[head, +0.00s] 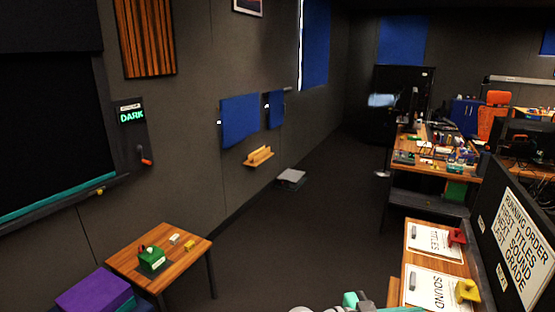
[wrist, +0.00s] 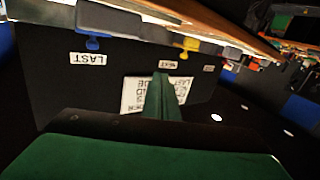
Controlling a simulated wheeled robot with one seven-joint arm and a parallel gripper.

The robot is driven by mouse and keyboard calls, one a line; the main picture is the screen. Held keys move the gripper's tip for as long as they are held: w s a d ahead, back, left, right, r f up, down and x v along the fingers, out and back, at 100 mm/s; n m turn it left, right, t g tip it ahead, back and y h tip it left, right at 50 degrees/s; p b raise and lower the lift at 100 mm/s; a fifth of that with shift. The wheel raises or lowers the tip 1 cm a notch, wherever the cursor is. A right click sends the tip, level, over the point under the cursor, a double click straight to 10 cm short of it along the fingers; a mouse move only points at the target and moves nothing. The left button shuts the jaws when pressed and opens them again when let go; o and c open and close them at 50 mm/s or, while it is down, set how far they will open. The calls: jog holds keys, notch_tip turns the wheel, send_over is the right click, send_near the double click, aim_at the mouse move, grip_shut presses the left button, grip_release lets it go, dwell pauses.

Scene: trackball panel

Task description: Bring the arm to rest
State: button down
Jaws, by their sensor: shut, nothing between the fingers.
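My gripper (wrist: 161,82) shows in the wrist view as green fingers pressed together, with nothing between them. Its tips lie in front of a dark panel (wrist: 100,130) and a white printed sign (wrist: 130,95), apart from them as far as I can tell. In the head view only a part of my arm (head: 350,300), white and teal, shows at the bottom edge; the fingers are not clearly visible there.
A wooden desk (head: 410,262) with sheets marked TITLES and SOUND stands at right, beside a dark board (head: 490,210). A small wooden table (head: 195,262) with a green device (head: 152,260) stands at left. The dark floor (head: 300,230) between is mostly clear.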

jog(key=a+f+n+t+y, duration=0.7)
jog(key=a+f+n+t, duration=0.3)
jog(key=f+n+t, duration=0.5)
jog(key=s+a+f+n+g+y, duration=0.1)
jog(key=s+a+f+n+y, duration=0.2)
jog(key=s+a+f+y, duration=0.65)
jog(key=s+a+r, duration=0.1)
jog(key=s+a, duration=0.2)
jog(key=s, duration=0.4)
jog(key=s+a+r+m, duration=0.1)
jog(key=s+a, duration=0.3)
jog(key=s, duration=0.4)
jog(key=s+a+r+m, duration=0.1)
jog(key=s+a+r, duration=0.1)
jog(key=s, duration=0.6)
jog(key=shift+s+a+r, duration=0.2)
jog(key=shift+a+r, duration=0.05)
jog(key=shift+a, duration=0.5)
jog(key=shift+y, duration=0.25)
